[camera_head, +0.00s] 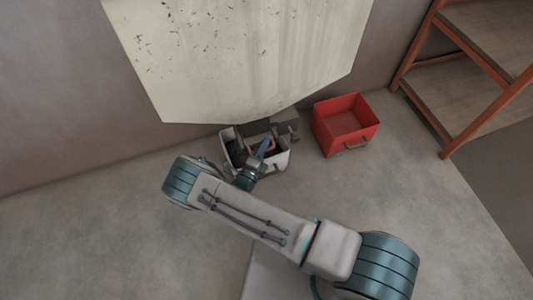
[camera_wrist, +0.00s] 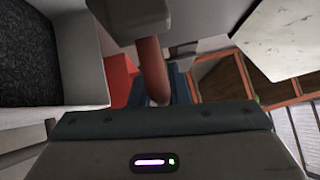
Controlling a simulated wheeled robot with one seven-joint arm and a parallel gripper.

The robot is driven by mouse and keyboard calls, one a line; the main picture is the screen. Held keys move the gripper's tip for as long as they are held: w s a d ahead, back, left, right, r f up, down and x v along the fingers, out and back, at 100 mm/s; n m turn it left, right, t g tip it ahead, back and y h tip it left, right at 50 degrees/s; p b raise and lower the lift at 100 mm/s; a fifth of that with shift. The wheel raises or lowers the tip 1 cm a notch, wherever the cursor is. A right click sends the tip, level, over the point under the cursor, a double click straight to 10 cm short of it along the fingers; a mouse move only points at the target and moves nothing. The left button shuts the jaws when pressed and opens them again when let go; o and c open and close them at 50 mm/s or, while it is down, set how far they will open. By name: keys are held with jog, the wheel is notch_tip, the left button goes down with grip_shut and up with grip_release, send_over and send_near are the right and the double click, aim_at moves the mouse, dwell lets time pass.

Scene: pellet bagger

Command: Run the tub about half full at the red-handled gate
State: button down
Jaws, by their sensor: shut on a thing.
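The pale grey tub (camera_head: 281,161) stands on the floor under the hopper, partly hidden by my arm. In the wrist view the tub (camera_wrist: 82,45) is at the left, with dark pellets (camera_wrist: 35,50) inside, lying below its rim. How deep they lie is hard to tell. The red handle (camera_wrist: 152,72) hangs from a grey gate part (camera_wrist: 165,25) in the wrist view. My gripper (camera_wrist: 168,88) has its blue fingers at the handle's lower end and is shut on it. In the head view my gripper (camera_head: 262,148) is over the tub. No falling pellets can be made out.
The big cream hopper (camera_head: 240,55) hangs over the tub, against the wall. A red bin (camera_head: 345,125), empty, stands on the floor to the right of the tub. An orange-framed shelf (camera_head: 470,70) is at the far right. The floor at left is clear.

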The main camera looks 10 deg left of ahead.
jog(key=c, duration=1.5)
grip_release()
jog(key=shift+w+a+r, duration=0.15)
jog(key=shift+w+r, duration=0.05)
jog(key=shift+w, duration=0.05)
jog(key=shift+o, duration=0.2)
jog(key=shift+f, duration=0.1)
jog(key=shift+s, duration=0.15)
jog(key=p+v, duration=0.2)
jog(key=v, duration=1.1)
jog(key=shift+s+p, duration=0.3)
jog(key=shift+p, duration=0.05)
jog(key=shift+a+f, duration=0.1)
